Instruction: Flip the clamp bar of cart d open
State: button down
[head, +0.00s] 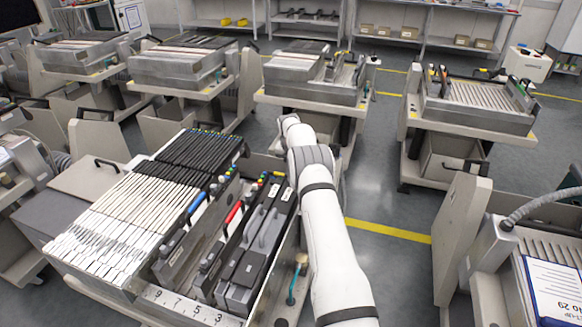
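No cart in the head view carries a letter that I can read, so I cannot tell which one is cart d. The nearest feeder trolley (268,312) stands at lower left, loaded with long black and white feeders (150,195) and several grey feeder units (258,235). A teal lever (291,287) and a tan knob (302,259) sit at its right side. I cannot make out a clamp bar for certain. My white arm reaches from the bottom, past this trolley's right side. Its far end bends away near the trolley's back right corner, and my gripper is hidden.
More trolleys stand behind: two at upper left, one at centre (310,92), one at right (475,122). Another trolley at lower right (455,235) has a hose and a sign (555,290). Grey floor with a yellow line (388,230) is free right of my arm.

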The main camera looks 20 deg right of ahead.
jog(key=shift+w+d+f+b, duration=0.1)
jog(key=shift+d+f+b, duration=0.1)
jog(key=shift+f, duration=0.2)
jog(key=shift+w+d+f+b, duration=0.1)
jog(key=shift+f+b, duration=0.05)
jog(key=shift+f, duration=0.2)
notch_tip(320, 180, up, 8)
jog(key=s+a, duration=0.1)
jog(key=shift+s+f, duration=0.15)
dwell(0.5)
